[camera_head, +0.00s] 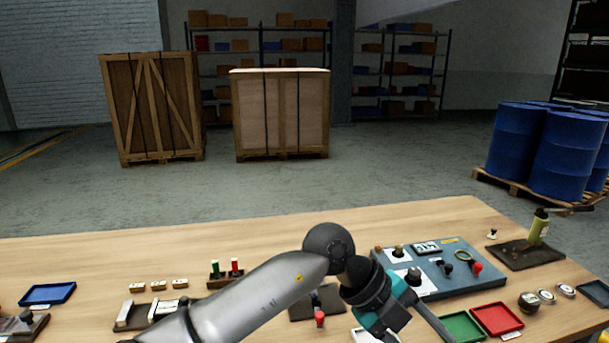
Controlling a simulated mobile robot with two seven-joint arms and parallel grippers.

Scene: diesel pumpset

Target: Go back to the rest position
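My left arm comes in from the lower left and reaches across the workbench (430,222). Its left gripper (391,322), with a teal and black body, hangs over the bench in front of the grey-blue panel (428,289). Its fingertips are not clearly visible, so I cannot tell whether it is open or shut or holds anything. My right gripper is not in view. The panel carries a gauge, a yellow ring, knobs and a red knob (477,267).
Green (461,327) and red (497,319) trays lie right of the gripper. A dark mat (525,257) with a yellow-green bottle (539,227) is at the far right. A blue tray (47,294) and a holder with green and red pieces (226,279) are left. Crates and blue drums (566,155) stand beyond.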

